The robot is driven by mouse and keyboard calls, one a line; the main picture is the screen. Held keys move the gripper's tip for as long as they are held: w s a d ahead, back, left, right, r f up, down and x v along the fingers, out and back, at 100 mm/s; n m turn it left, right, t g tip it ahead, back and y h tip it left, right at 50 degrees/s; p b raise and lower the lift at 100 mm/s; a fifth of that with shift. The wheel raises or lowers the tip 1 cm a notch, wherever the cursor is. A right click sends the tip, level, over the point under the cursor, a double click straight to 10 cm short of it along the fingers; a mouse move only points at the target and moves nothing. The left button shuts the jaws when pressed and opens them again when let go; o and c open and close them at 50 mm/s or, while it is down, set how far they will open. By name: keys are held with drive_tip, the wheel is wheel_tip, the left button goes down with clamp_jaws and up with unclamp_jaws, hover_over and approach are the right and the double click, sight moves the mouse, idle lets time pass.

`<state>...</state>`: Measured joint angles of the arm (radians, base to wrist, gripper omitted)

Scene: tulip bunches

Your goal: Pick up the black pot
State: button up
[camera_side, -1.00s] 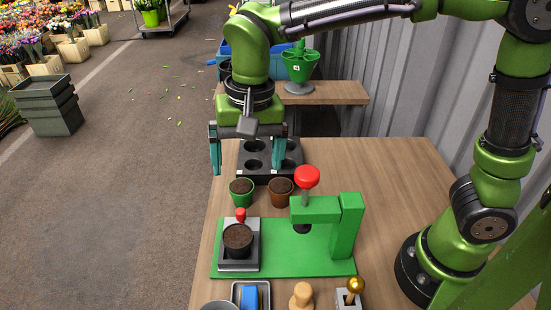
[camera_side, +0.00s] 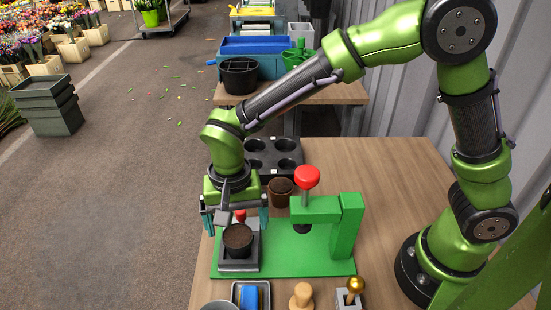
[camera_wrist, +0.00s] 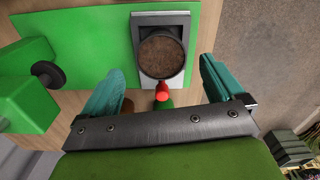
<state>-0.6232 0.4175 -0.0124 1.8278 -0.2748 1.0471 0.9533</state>
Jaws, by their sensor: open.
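The black pot (camera_side: 238,241), filled with brown soil, stands upright on a grey sliding plate (camera_side: 225,266) on the green press base. In the wrist view the black pot (camera_wrist: 162,56) is at top centre, beyond the fingertips. My gripper (camera_side: 235,222) is open and empty, with its teal fingers above and just behind the pot, spread wider than it.
The green press (camera_side: 345,225) with a red knob stands to the right of the pot. A brown pot (camera_side: 280,192) and a black tray (camera_side: 287,150) are behind. A blue sponge (camera_side: 250,297), a wooden stamp (camera_side: 301,295) and a gold-knobbed lever (camera_side: 355,287) are in front.

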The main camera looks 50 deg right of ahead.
sight(237, 235)
drive_tip(key=f, duration=0.5)
drive_tip(key=shift+a, duration=0.2)
drive_tip(key=shift+c, duration=0.4)
